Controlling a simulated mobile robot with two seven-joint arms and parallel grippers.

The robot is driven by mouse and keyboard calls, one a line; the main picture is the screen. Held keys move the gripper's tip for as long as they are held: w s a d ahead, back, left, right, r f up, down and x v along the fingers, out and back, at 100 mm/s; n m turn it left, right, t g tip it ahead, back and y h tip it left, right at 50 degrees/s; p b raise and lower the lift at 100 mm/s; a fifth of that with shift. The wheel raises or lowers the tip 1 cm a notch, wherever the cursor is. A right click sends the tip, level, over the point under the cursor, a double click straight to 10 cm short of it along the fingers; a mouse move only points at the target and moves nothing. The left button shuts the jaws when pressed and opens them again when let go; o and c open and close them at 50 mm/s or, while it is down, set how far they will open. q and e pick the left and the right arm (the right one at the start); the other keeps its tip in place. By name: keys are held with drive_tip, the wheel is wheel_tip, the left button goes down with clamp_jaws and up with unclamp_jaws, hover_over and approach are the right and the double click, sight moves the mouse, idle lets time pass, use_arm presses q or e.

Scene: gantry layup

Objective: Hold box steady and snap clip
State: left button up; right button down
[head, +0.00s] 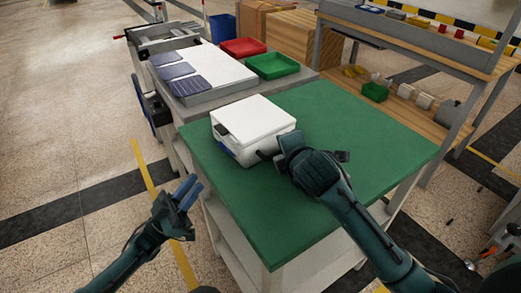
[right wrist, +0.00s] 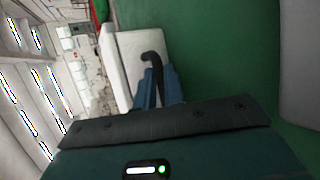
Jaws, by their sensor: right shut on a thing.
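A white box (head: 255,115) with a closed lid sits on the green-topped table (head: 350,125). A dark latch-like part shows at its upper left front edge and a blue patch below it. My right gripper (head: 268,155) is at the box's near right side. In the right wrist view, its blue fingers (right wrist: 158,88) are shut on a black curved piece (right wrist: 152,60), which looks like the clip; its tip lies over the white box (right wrist: 130,50). I cannot tell whether it touches the box. My left gripper (head: 187,194) is open and empty, left of the table and apart from the box.
Behind the table, a grey bench holds a red tray (head: 243,47), a green tray (head: 272,66) and dark blue panels (head: 190,85). A wooden shelf unit (head: 425,100) stands at the right. The green tabletop is clear right of the box.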

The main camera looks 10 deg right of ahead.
use_arm(q)
drive_tip(key=shift+s+m+g, duration=0.2)
drive_tip(key=shift+m+g, duration=0.3)
drive_tip(key=shift+m, duration=0.3)
drive_tip(key=shift+c, duration=1.4)
drive_tip(key=m, duration=0.1)
drive_tip(key=m+g, duration=0.1)
drive_tip(key=shift+s+r+m, duration=0.15)
drive_tip(key=shift+s+m, duration=0.05)
drive_tip(key=shift+m, duration=0.2)
clamp_jaws()
drive_tip(key=s+a+r+m+g+y, duration=0.1)
drive_tip(key=a+r+m+y, duration=0.1)
drive_tip(key=m, duration=1.4)
drive_tip(key=s+a+r+m+y, duration=0.1)
drive_tip(key=a+r+m+y, duration=0.2)
drive_tip(key=m, duration=1.3)
drive_tip(key=a+y, duration=0.1)
drive_tip(key=y, duration=0.2)
drive_tip(key=shift+a+r+m+g, duration=0.25)
drive_tip(key=shift+a+m+g, duration=0.05)
drive_tip(key=shift+g, duration=0.1)
drive_tip(key=shift+s, duration=0.1)
